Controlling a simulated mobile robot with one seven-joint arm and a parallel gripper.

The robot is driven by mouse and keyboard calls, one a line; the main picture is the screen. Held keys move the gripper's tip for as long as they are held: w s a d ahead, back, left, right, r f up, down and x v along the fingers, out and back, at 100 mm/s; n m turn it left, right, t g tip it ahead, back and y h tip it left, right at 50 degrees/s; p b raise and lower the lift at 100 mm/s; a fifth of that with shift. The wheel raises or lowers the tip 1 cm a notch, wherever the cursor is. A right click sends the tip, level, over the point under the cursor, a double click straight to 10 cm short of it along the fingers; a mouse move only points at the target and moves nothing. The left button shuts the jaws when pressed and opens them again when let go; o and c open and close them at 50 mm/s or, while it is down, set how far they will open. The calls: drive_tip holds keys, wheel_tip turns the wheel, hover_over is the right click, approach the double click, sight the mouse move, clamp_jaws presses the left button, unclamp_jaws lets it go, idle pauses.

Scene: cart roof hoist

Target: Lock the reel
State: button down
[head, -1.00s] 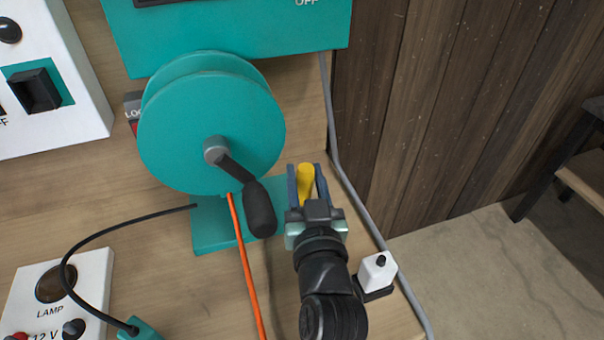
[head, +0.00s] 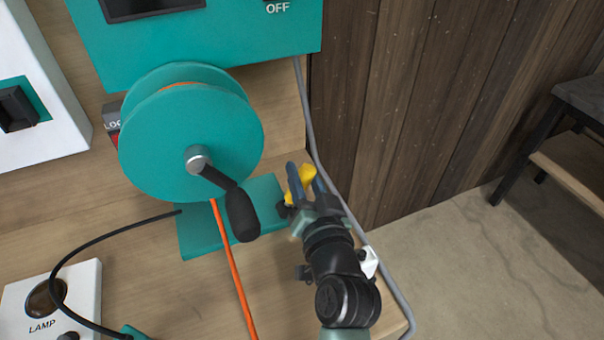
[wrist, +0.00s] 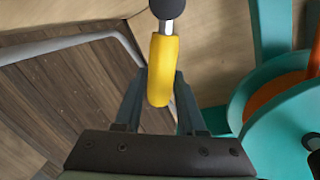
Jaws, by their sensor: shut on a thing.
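The teal reel (head: 165,145) stands on a teal base plate (head: 262,196) on the wooden bench, its black crank handle (head: 241,214) hanging down at the front right. An orange cord (head: 232,262) runs down from it. My gripper (head: 302,182) is right of the reel, shut on a yellow lever grip (head: 300,184). In the wrist view the yellow grip (wrist: 160,70) lies between the two fingers, with a metal shaft and dark round pivot (wrist: 167,8) at its far end.
A teal panel marked OFF (head: 200,45) is above the reel. A grey cable (head: 308,110) runs along the bench's right edge. A lamp box (head: 50,305) and black cable are at lower left. A small white block (head: 369,262) is partly behind my arm.

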drive_tip(key=shift+f, duration=0.1)
drive_tip(key=c, duration=0.5)
unclamp_jaws()
wheel_tip(320, 180, up, 10)
drive_tip(key=shift+r+p, duration=0.1)
drive_tip(key=shift+p, duration=0.85)
